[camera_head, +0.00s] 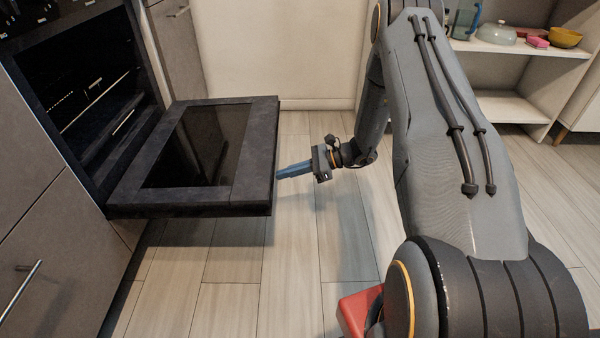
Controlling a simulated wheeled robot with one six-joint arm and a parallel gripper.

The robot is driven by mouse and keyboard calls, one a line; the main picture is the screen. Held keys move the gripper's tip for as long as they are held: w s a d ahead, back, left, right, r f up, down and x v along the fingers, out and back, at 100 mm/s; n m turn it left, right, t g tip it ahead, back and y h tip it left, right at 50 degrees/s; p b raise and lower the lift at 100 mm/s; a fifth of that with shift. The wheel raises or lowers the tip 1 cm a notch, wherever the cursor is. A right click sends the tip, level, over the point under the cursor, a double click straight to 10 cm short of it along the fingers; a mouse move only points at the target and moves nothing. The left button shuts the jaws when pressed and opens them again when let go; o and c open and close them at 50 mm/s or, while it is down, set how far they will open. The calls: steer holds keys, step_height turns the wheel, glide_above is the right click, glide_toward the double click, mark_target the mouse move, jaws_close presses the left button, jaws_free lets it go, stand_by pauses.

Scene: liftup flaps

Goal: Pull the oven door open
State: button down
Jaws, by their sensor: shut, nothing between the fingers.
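The oven door (252,165) is dark with a glass pane. It is folded down to about level, its inner side facing up. The oven (85,90) behind it at the left shows its open cavity with racks inside. My gripper (280,174) is shut and empty, with blue fingers pointing left. Its tips are at the outer edge of the door, touching it or very close; I cannot tell which. The door's handle is hidden from this view.
Grey cabinets with a bar handle (20,298) stand at the front left. A white shelf (520,48) with bowls is at the back right. The wooden floor (235,285) between is clear. A red object (358,310) shows at the bottom beside my arm.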

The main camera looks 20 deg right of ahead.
steer(key=shift+w+a+r+b, duration=0.1)
steer(key=shift+r+b, duration=0.15)
steer(key=shift+r, duration=0.4)
steer(key=shift+s+a+r+b, duration=0.1)
steer(key=shift+r+b, duration=0.1)
steer(key=shift+r, duration=0.45)
steer(key=shift+w+a+r+b, duration=0.1)
steer(key=shift+r+b, duration=0.15)
steer(key=shift+r, duration=0.4)
steer(key=shift+r, duration=0.1)
